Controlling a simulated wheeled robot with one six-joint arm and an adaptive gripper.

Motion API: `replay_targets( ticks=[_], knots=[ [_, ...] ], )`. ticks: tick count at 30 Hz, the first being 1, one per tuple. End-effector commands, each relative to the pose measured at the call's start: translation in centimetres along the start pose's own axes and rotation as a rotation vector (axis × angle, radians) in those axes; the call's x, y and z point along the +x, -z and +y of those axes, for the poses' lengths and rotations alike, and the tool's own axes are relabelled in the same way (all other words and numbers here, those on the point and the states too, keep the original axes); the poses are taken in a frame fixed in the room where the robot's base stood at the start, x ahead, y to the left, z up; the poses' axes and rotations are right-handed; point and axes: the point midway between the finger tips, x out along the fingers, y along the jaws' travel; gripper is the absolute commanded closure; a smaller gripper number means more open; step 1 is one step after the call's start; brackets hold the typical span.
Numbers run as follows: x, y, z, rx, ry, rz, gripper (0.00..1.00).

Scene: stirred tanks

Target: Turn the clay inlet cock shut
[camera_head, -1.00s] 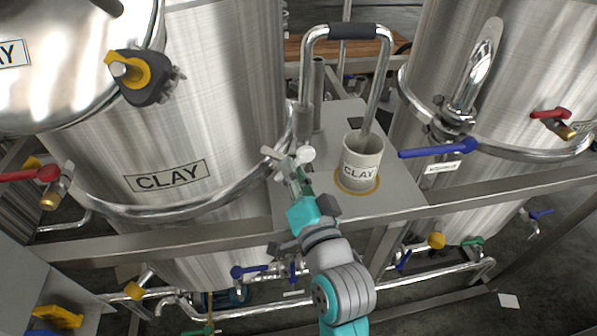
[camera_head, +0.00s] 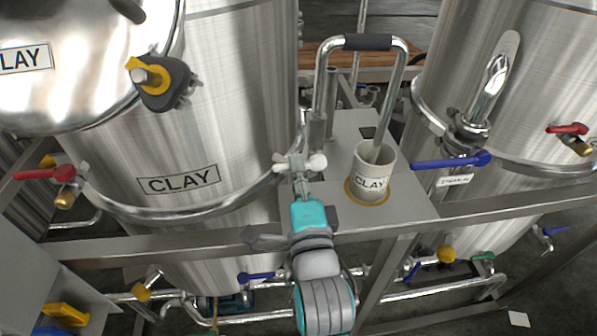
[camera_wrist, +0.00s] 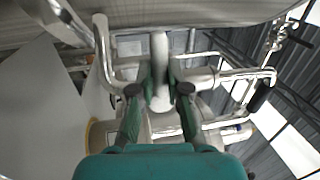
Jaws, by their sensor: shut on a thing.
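The clay inlet cock (camera_head: 318,162) appears as a pale white handle beside the right side of the large steel tank labelled CLAY (camera_head: 222,120). My gripper (camera_head: 299,182) reaches up to it from below. In the wrist view, the two dark green fingers of my gripper (camera_wrist: 160,88) are closed on either side of the pale handle (camera_wrist: 160,55), which stands between them. The cock's body and any label on it are partly hidden or too small to read.
A cream mug labelled CLAY (camera_head: 366,188) stands right of my gripper on a grey shelf (camera_head: 412,205), with a bent steel pipe (camera_head: 322,85) reaching into it. A blue lever (camera_head: 450,162) is on the right tank. A steel rail (camera_head: 140,243) runs below.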

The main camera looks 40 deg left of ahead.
Motion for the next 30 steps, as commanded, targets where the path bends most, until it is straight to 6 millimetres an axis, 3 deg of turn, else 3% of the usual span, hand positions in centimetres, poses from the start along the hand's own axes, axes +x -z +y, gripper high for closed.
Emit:
replay_targets(
  ticks=[18,19,21,30],
  knots=[
    [0.05,0.04,-0.16,0.04,0.001,0.009,1.0],
    [0.05,0.04,-0.16,0.04,0.001,0.009,0.77],
    [0.05,0.04,-0.16,0.04,0.001,0.009,0.6],
    [0.0,0.01,-0.15,0.039,0.001,0.008,0.59]
  ],
)
